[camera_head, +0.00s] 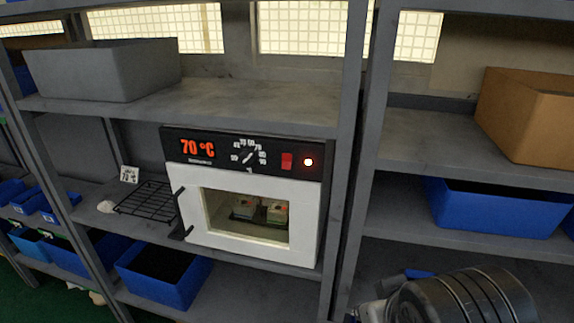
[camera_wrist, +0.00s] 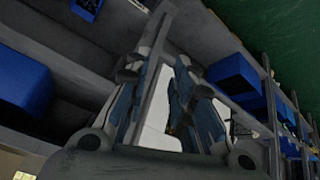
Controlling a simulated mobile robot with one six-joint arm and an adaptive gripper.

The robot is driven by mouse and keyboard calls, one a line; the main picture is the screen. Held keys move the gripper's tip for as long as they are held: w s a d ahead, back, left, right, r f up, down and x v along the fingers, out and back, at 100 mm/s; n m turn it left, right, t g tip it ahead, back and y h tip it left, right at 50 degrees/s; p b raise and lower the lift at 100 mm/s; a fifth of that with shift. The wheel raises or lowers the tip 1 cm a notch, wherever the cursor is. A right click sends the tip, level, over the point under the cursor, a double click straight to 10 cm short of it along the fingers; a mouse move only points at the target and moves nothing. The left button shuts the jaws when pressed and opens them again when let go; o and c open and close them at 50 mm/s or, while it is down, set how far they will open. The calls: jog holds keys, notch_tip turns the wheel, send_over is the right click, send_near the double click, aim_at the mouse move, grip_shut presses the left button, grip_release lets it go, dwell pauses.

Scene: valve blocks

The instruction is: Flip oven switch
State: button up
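The oven (camera_head: 255,252) is a white box with a black top panel on the middle shelf. A shelf post and part of the white oven (camera_wrist: 158,125) show beyond the fingers. My arm is at the head view's lower right, away from the switch.
A grey shelf post (camera_head: 345,150) stands just right of the oven. A black wire rack (camera_head: 147,199) lies left of it. Blue bins (camera_head: 163,285) sit below, a grey bin (camera_head: 105,72) above, and a cardboard box (camera_head: 535,120) and blue bin (camera_head: 495,212) at right.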

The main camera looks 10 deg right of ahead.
jog(key=w+d+r+n+t, duration=0.1)
jog(key=w+r, duration=0.1)
jog(key=w, duration=0.1)
jog(key=w+d+r+n+t+h+p, duration=0.1)
jog(key=w+r+n, duration=0.1)
jog(key=w, duration=0.1)
jog(key=w+d+r+n+t+p, duration=0.1)
jog(key=w+d+r, duration=0.1)
jog(key=w, duration=0.2)
jog(key=shift+n+t, duration=0.3)
jog(key=shift+t, duration=0.1)
jog(key=c, duration=0.4)
jog(key=w+r+n, duration=0.1)
jog(key=w+r+n+t+p, duration=0.1)
jog(key=w, duration=0.1)
jog(key=w+a+r+n+t+p, duration=0.1)
jog(key=shift+w+n+y, duration=0.35)
jog(key=shift+n+y, duration=0.05)
grip_shut()
jog(key=w+a+r+n+y+p, duration=0.1)
jog(key=a+n+y, duration=0.3)
jog(key=a+n, duration=0.1)
jog(key=w+a+r+n+t+y+p, duration=0.1)
jog(key=w+a+r+n+y+p, duration=0.1)
jog(key=a+n+y, duration=0.2)
jog(key=shift+a+r+n, duration=0.3)
jog(key=shift+a+n, duration=0.45)
jog(key=shift+n, duration=0.15)
